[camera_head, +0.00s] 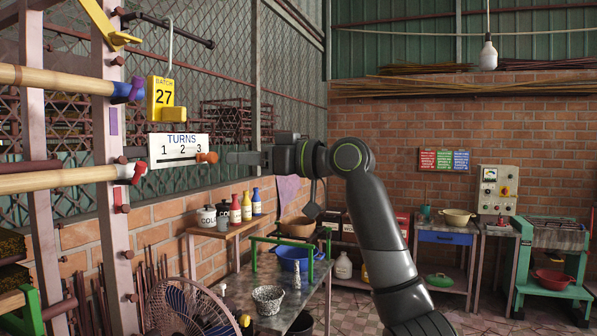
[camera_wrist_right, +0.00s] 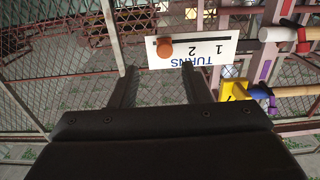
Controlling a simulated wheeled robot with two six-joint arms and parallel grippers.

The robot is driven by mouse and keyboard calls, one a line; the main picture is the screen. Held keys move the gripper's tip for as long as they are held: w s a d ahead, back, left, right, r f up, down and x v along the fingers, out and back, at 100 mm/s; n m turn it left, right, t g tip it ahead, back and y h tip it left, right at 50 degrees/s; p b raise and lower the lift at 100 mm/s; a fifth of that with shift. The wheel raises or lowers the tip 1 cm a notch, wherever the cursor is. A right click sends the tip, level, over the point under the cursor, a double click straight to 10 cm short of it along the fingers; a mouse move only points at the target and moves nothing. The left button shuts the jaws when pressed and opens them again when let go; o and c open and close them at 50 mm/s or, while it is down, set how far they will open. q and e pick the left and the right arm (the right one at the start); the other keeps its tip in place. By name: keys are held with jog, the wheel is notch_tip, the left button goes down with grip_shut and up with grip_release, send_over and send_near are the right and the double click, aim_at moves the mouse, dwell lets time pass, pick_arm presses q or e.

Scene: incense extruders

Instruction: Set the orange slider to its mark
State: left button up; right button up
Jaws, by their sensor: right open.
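The orange slider (camera_head: 207,157) sits at the right end of the dark slot on the white TURNS plate (camera_head: 179,146), just right of and below the 3. In the right wrist view the plate (camera_wrist_right: 217,46) appears upside down. There the orange slider (camera_wrist_right: 165,49) lies ahead of the fingertips, and the 3 cannot be seen. My right gripper (camera_head: 232,157) is open and empty, just right of the slider, pointing left. In the wrist view the slider is between the lines of its two fingers (camera_wrist_right: 159,69), apparently apart from them. My left gripper is not in view.
A yellow BATCH 27 tag (camera_head: 160,93) hangs from a hook just above the plate. A mesh wall (camera_head: 222,75) is behind.

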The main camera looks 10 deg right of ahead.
jog(key=b+v, duration=0.3)
jog(key=v, duration=0.9)
jog(key=shift+b, duration=0.4)
jog(key=shift+w, duration=0.1)
